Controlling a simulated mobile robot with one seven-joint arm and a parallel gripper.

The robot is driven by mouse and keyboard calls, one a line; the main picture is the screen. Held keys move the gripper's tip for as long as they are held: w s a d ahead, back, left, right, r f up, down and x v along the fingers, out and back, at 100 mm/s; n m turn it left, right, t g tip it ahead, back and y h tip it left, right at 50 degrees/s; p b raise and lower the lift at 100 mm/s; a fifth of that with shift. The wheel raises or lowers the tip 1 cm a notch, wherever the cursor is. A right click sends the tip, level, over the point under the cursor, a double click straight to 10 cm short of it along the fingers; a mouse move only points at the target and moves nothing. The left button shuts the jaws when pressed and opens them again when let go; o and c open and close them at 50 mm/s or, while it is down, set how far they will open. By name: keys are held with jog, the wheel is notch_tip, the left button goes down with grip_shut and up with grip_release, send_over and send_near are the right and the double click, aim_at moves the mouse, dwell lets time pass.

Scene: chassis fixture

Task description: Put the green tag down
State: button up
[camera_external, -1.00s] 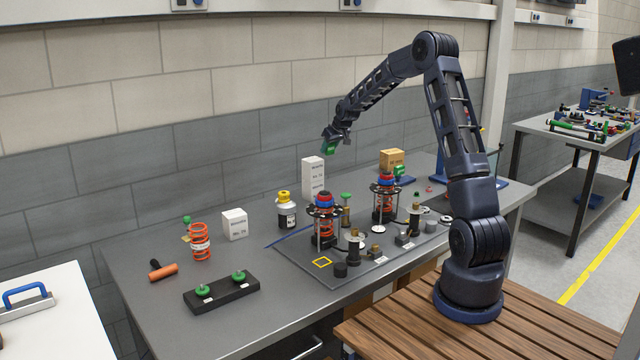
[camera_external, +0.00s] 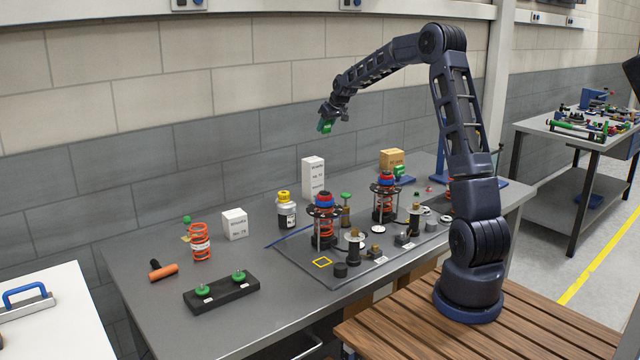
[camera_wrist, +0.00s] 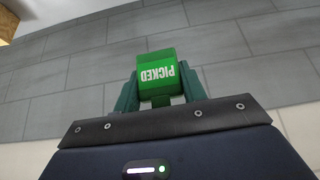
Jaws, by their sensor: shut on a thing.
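The green tag (camera_external: 325,126) is held at the end of my arm, high above the grey workbench. The tag touches nothing but the gripper.
The bench (camera_external: 150,300) bears a dark plate with two spring assemblies (camera_external: 325,225), a tall white box (camera_external: 313,177), a yellow-capped bottle (camera_external: 286,212), an orange spring (camera_external: 199,242) and a black block (camera_external: 222,294) with green knobs.

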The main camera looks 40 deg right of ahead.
jog(key=s+a+f+n+g+y, duration=0.1)
jog(key=s+a+n+y, duration=0.2)
jog(key=a, duration=1.2)
jog(key=s+a+f+n+g+y, duration=0.1)
jog(key=s+a+n, duration=0.3)
jog(key=a, duration=1.2)
jog(key=s+a+r+n+g+y, duration=0.15)
jog(key=s+a+n, duration=0.35)
jog(key=s+a, duration=0.6)
jog(key=s+a+r+n+g+y, duration=0.1)
jog(key=s+a+n+g, duration=0.2)
jog(key=s+a+n, duration=0.75)
jog(key=a+f+m, duration=0.1)
jog(key=f, duration=0.7)
jog(key=w+a+f+m, duration=0.1)
jog(key=f+m, duration=0.1)
jog(key=f, duration=0.7)
jog(key=w+a+f+m, duration=0.1)
jog(key=f, duration=0.7)
jog(key=shift+w+a+f+m, duration=0.2)
jog(key=shift+w+a+m, duration=0.05)
jog(key=shift+a+m, duration=0.1)
jog(key=o, duration=0.6)
jog(key=shift+f, duration=0.1)
jog(key=shift+c, duration=0.2)
jog(key=o, duration=0.4)
